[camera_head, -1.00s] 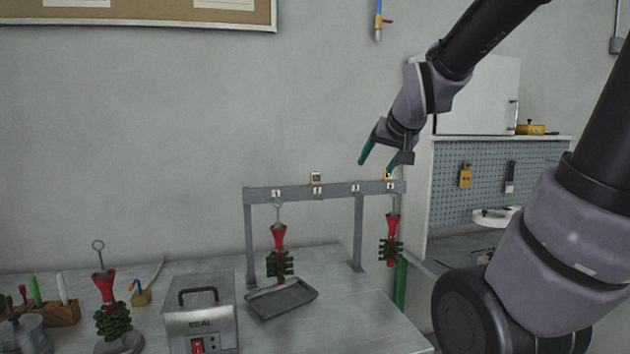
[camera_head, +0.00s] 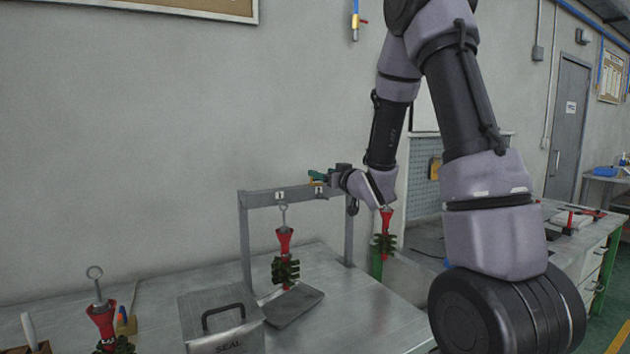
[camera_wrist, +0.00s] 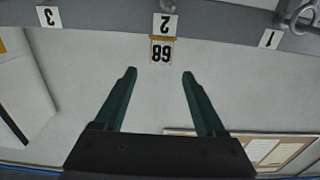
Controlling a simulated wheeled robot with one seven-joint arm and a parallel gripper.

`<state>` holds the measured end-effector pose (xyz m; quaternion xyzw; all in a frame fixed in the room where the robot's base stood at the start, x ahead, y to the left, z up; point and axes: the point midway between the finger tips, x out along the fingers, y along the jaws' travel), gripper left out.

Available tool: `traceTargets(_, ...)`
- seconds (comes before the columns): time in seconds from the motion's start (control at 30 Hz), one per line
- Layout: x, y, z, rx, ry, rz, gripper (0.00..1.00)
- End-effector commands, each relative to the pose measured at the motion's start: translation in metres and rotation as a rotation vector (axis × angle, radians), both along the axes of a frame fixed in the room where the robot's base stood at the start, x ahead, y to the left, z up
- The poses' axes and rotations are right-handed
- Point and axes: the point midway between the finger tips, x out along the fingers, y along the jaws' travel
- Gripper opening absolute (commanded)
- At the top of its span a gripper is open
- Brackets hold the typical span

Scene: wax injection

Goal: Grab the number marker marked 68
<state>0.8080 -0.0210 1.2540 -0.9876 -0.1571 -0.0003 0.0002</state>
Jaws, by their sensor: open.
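The number marker 68 (camera_wrist: 162,50) is a small pale plate with an orange border. In the wrist view it appears upside down, against the grey rail by the label 2. My gripper (camera_wrist: 159,73) is open, its two green fingers apart and pointing at the marker. The marker lies just past the fingertips in the picture, roughly midway between them, and nothing is held. In the head view my gripper (camera_head: 318,177) is at the top of the grey rack (camera_head: 245,240), above the label 2, and mostly hides the marker.
Red-topped wax trees hang from the rack, one at the left (camera_head: 284,255) and one at the right (camera_head: 385,240). A metal SEAL box (camera_head: 215,305) and a dark tray (camera_head: 290,305) are on the table below. A ring hook (camera_wrist: 300,15) shows near label 1 in the wrist view.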

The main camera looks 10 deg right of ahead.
Motion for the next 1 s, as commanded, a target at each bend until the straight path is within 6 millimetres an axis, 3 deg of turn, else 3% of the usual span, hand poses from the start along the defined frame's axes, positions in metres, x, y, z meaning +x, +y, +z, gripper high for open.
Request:
traceTargets(0.1, 0.019, 0.007, 0.000, -0.001, 0.000, 0.001, 0.72)
traceTargets(0.37, 0.040, 0.013, -0.002, -0.001, 0.001, 0.000, 0.72)
traceTargets(0.6, 0.073, 0.024, -0.006, -0.001, 0.000, 0.000, 0.72)
traceTargets(0.93, 0.082, 0.027, -0.005, 0.000, 0.001, -0.001, 0.72)
traceTargets(0.97, 0.082, 0.027, -0.005, 0.000, 0.001, -0.001, 0.69)
traceTargets(1.0, 0.082, 0.027, -0.005, 0.000, 0.001, -0.001, 0.53)
